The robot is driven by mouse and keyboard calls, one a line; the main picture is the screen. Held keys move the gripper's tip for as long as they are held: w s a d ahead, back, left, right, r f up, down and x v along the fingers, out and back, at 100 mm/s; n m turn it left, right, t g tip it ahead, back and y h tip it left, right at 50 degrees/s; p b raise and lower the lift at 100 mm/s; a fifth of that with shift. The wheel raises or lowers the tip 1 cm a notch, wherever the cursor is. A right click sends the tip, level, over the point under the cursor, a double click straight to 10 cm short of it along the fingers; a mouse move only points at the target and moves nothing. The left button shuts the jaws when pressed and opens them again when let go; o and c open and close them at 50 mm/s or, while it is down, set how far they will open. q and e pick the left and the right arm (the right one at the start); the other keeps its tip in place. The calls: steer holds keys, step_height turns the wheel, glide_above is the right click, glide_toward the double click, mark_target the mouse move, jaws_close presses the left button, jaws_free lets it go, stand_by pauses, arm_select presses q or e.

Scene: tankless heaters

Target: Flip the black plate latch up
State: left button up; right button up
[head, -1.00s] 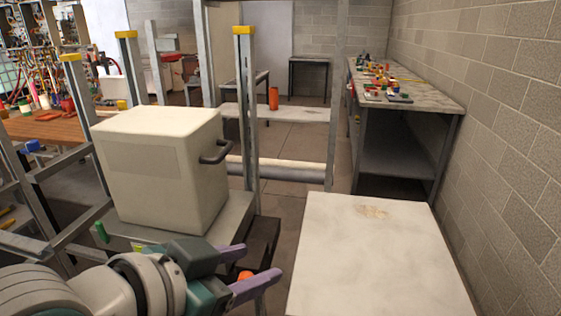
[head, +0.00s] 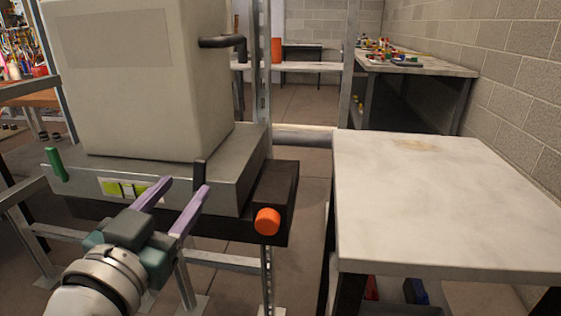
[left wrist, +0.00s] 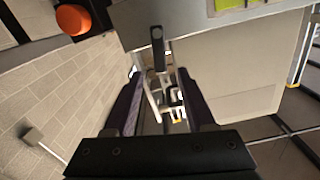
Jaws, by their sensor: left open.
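A small black plate latch (head: 200,173) stands roughly upright at the front right of the grey base (head: 205,192) under the beige heater box (head: 140,80). My left gripper (head: 186,187) is open, with its two purple fingers pointing at the base near the latch. In the left wrist view the latch (left wrist: 157,48) shows just beyond and between the fingertips (left wrist: 160,78). I see no contact, though the exact gap is hard to tell. My right gripper is not in view.
An orange knob (head: 267,221) sits on a black block (head: 280,190) right of the latch. A green lever (head: 56,164) is at the base's left end. A black handle (head: 228,43) juts from the box. A bare pale table (head: 440,200) stands at the right.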

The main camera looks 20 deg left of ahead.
mark_target(198, 171)
arm_select(q)
steer(key=b+x, duration=0.1)
steer(key=x, duration=0.6)
steer(key=shift+w, duration=0.1)
jaws_close()
stand_by(0.4)
